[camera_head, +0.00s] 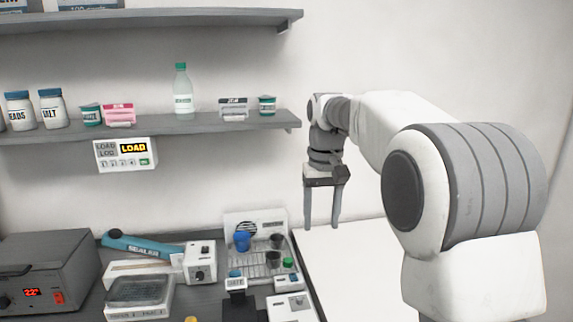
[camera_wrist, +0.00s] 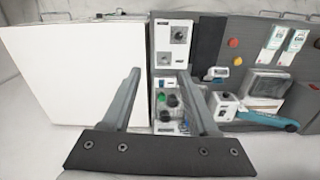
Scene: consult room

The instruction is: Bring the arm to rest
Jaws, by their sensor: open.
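My gripper (camera_head: 322,225) hangs with its fingers pointing down, to the right of the shelf ends and above the left edge of a white surface. Its two fingers are apart with nothing between them. In the wrist view my gripper (camera_wrist: 160,75) also shows open and empty, with the white surface and the bench equipment beyond the fingertips. My arm reaches in from the right of the head view and bends down at the wrist.
A rack with cups (camera_head: 262,250) stands below and left of my gripper. The lower shelf (camera_head: 230,124) ends just left of my wrist and bears a bottle (camera_head: 183,92) and jars. A blue sealer (camera_head: 140,245) lies farther left. The white surface (camera_head: 350,270) is bare.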

